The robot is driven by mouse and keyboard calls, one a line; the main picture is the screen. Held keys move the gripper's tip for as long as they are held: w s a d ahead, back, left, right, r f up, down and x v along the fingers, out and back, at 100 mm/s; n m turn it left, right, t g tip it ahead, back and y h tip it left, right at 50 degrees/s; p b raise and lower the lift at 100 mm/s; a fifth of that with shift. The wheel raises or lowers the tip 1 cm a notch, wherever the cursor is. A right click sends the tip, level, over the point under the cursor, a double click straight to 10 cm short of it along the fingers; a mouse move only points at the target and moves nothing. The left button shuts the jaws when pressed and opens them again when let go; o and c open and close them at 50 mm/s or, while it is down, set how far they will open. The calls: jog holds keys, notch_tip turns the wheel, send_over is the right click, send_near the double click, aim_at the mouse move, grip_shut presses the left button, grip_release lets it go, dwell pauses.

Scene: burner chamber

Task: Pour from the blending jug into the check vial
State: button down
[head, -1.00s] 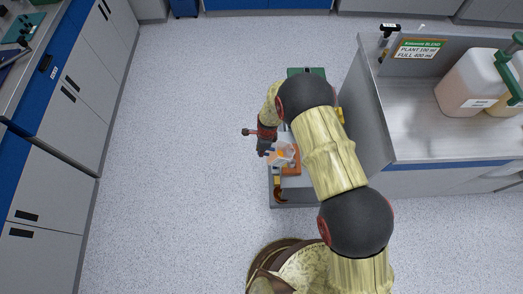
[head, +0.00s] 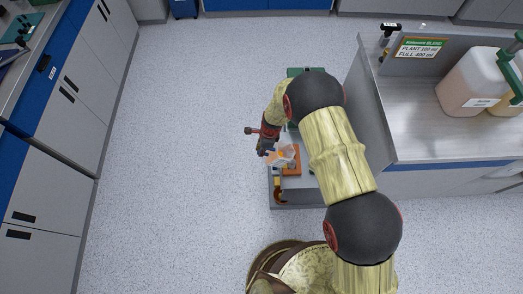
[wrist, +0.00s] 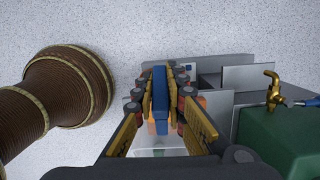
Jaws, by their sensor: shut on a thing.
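My gripper (head: 266,148) is shut on the blue handle (wrist: 160,98) of the blending jug, between its fingers in the wrist view. The clear blending jug (head: 283,154) holds something orange and is over the small bench beside the counter. It looks tilted in the head view, but its exact angle is hard to tell. In the wrist view its clear body is mostly hidden behind the fingers. I cannot pick out the check vial in either view; my arm and gripper cover part of the bench.
An orange block (head: 292,167) and a brass hooked piece (head: 279,190) are on the bench. The steel counter (head: 420,125) with large jugs stands right. The floor left is clear.

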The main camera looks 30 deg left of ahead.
jog(key=shift+w+d+r+g+y+b, duration=0.2)
jog(key=shift+r+g+y+b, duration=0.25)
jog(key=shift+b, duration=1.35)
jog(key=shift+w+d+r+g+y+b, duration=0.2)
jog(key=shift+r+y+b, duration=0.4)
jog(key=shift+b, duration=1.2)
dwell(0.9)
jog(key=shift+d+r+g+y+b, duration=0.3)
jog(key=shift+y+b, duration=0.35)
jog(key=shift+b, duration=0.9)
dwell(0.6)
jog(key=shift+w+d+g+y+b, duration=0.2)
jog(key=shift+d+g+y+b, duration=0.15)
jog(key=shift+y+b, duration=0.45)
dwell(0.5)
